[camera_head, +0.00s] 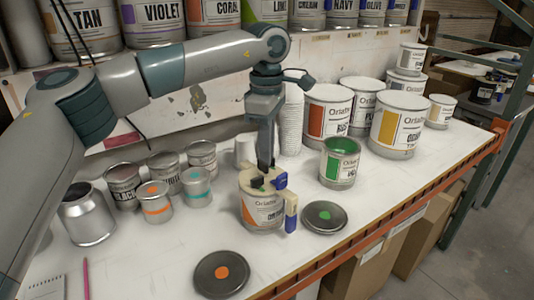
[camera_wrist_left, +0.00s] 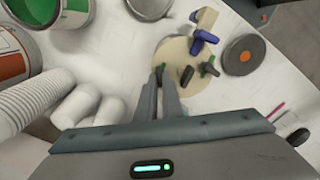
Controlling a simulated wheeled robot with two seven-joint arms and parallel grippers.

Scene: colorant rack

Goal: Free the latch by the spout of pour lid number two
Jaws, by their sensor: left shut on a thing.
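A beige pour lid (camera_head: 250,180) sits on a white can with an orange label (camera_head: 262,210); it also shows from above in the left wrist view (camera_wrist_left: 172,52). The lid has blue parts (camera_wrist_left: 195,46), a beige block-like part (camera_wrist_left: 206,17) sticking out past its edge, and a dark latch-like piece (camera_wrist_left: 187,75). My left gripper (camera_head: 265,168) points down onto the lid. In the left wrist view its fingertips (camera_wrist_left: 162,70) are together on a small dark green latch at the lid's rim, mostly hidden between them. I cannot read a lid number. My right gripper is out of view.
An open can of green paint (camera_head: 340,165) stands right of the lidded can. Loose dark lids lie in front, with an orange dot (camera_head: 222,274) and a green dot (camera_head: 325,217). Small cans (camera_head: 157,205) stand left, stacked white cups (camera_head: 291,120) behind, larger cans (camera_head: 398,125) right.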

